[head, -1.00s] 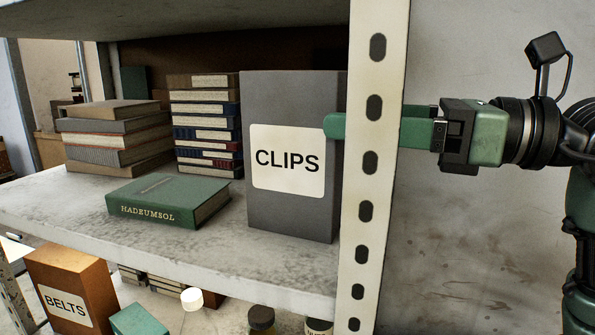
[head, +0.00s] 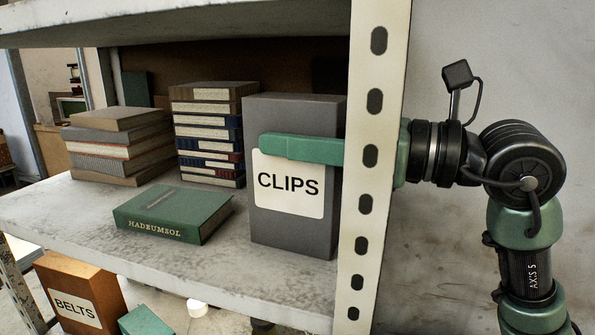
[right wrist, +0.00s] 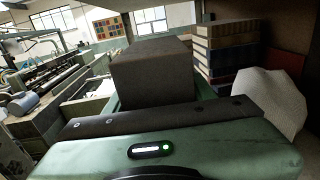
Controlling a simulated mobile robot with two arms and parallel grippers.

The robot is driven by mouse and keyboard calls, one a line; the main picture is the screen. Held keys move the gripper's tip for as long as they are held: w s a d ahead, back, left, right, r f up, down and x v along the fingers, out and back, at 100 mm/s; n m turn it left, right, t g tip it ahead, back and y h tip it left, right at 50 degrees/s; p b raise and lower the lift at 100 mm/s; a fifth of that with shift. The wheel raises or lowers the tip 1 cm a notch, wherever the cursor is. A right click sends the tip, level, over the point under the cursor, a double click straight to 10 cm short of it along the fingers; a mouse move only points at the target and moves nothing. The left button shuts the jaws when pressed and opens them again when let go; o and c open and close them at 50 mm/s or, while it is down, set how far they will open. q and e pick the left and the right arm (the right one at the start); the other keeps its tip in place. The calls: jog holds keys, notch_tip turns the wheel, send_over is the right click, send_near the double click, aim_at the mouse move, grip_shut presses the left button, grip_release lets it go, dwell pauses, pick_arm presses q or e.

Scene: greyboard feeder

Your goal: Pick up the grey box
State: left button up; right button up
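The grey box (head: 292,230) with a white CLIPS label stands upright on the shelf (head: 190,262), beside the right-hand post. My right gripper (head: 275,143) reaches in from the right behind the post. One green finger lies across the front of the box, over the label's top edge; the other is hidden behind the box in the head view. In the right wrist view the box (right wrist: 152,72) stands between the two green fingers, which look open around it; contact is not clear. My left gripper is in neither view.
A perforated white post (head: 371,200) stands close to the box's right side. A green book (head: 173,212) lies to its left. Stacked books (head: 208,135) stand behind left, with another stack (head: 118,150) further left. An orange BELTS box (head: 78,290) is on the shelf below.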

grip_shut()
jog(key=shift+r, duration=0.15)
